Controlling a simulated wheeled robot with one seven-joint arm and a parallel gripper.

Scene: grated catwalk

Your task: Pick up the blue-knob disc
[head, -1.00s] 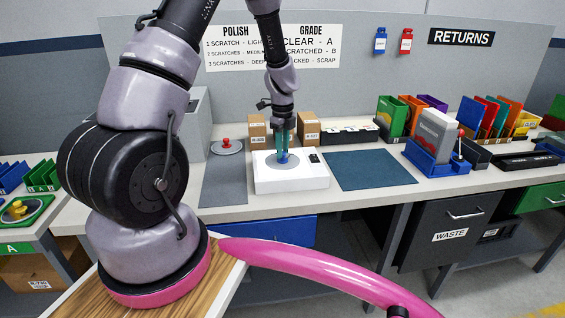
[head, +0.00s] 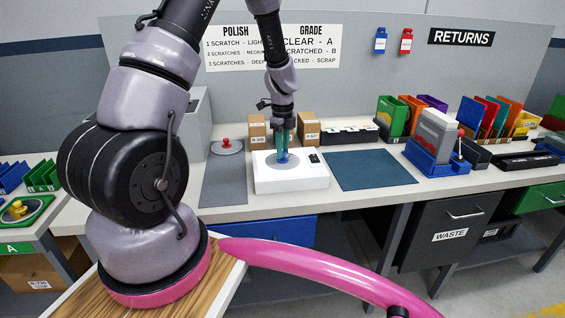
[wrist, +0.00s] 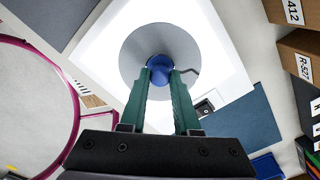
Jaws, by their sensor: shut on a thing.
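The blue-knob disc is a grey disc (wrist: 181,44) with a round blue knob (wrist: 159,68) at its middle. It lies on a white box with a bright top (head: 300,178) on the bench. My gripper (head: 283,152) points straight down over it. In the wrist view the two green fingers of my gripper (wrist: 160,82) are closed on the knob's sides. In the head view the fingers partly hide the knob. I cannot see a gap between the disc and the white box.
A grey disc with a red knob (head: 227,143) lies on a grey mat (head: 223,186) to the left. A dark blue mat (head: 371,170) lies to the right. Cardboard boxes (head: 307,127) stand behind. A blue holder (head: 437,163) and coloured sleeves (head: 398,116) stand further right.

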